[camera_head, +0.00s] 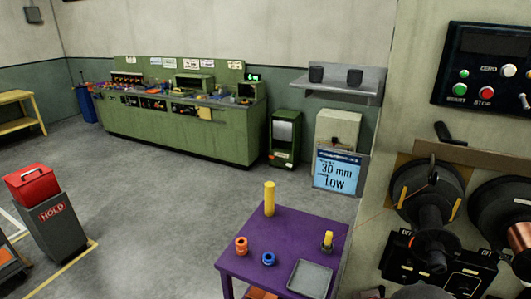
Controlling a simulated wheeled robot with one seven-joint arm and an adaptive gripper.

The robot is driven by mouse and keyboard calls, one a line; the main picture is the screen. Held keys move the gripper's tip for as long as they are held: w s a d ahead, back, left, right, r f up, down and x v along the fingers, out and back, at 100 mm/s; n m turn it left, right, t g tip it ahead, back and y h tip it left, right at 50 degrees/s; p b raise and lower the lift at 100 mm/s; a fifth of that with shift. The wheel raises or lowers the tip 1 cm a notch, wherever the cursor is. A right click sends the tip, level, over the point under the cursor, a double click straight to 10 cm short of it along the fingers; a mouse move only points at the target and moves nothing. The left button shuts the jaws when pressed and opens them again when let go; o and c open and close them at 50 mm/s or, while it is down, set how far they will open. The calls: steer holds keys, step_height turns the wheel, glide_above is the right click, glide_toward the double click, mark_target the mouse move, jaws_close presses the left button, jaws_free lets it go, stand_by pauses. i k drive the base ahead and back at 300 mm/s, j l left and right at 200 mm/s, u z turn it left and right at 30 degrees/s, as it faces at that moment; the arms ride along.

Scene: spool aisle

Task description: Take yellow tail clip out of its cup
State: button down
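A small yellow piece (327,240) stands upright near the right edge of the purple table (240,262). It seems to be the tail clip, but it is too small to be sure. Something dark shows at its base; I cannot tell whether this is a cup. My gripper is not in view.
The purple table also holds a yellow post (269,198), an orange ring (241,246), a blue ring (268,258) and a grey tray (310,279). A spool machine (427,190) stands close at right. A blue sign (337,171) stands behind. Open floor lies left.

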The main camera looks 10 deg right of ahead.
mark_target(329, 235)
steer(key=i+j, duration=0.15)
steer(key=j, duration=0.2)
steer(key=i+j+z, duration=0.1)
steer(key=j, duration=0.25)
steer(key=i+j, duration=0.25)
steer(key=j+z, duration=0.1)
steer(key=z, duration=1.4)
